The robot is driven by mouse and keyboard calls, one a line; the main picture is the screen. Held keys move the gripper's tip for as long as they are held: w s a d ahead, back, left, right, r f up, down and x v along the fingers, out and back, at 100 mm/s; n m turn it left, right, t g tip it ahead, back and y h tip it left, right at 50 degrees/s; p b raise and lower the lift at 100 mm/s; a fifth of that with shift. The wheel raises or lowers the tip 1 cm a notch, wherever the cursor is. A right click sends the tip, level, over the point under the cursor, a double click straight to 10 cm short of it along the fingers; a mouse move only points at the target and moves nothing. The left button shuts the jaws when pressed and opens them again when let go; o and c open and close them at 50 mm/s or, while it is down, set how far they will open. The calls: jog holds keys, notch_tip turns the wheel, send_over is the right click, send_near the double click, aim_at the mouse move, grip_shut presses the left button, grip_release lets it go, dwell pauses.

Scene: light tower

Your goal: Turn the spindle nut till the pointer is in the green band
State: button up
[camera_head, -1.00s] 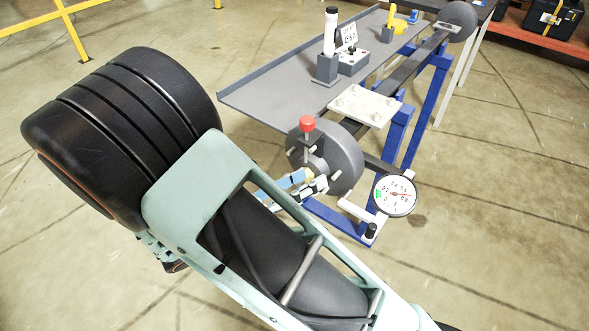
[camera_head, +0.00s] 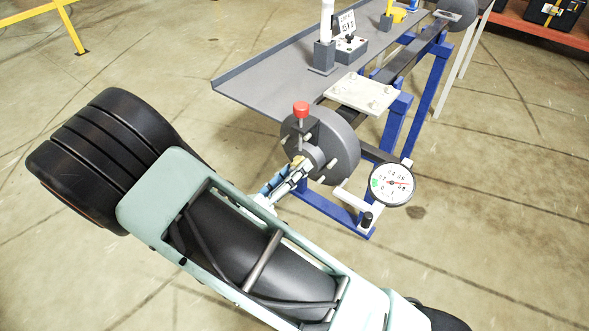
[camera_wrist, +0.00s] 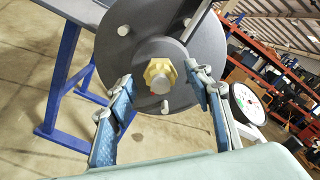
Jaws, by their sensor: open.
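The spindle nut (camera_wrist: 160,75) is a yellow hex nut at the centre of a dark grey disc (camera_wrist: 125,45) in the wrist view. In the head view the disc (camera_head: 335,140) stands at the bench's near end, and my gripper mostly hides the nut.
A red knob (camera_head: 301,108) stands up on a post at the disc. Pegs stick out of the disc face. A crank with a black knob (camera_head: 366,219) is beside the dial. The grey tray bench (camera_head: 270,85) on blue legs lies behind. Open floor is at the right.

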jog(key=shift+w+d, duration=0.25)
jog(key=shift+w, duration=0.05)
jog(key=shift+c, duration=0.4)
jog(key=c, duration=1.1)
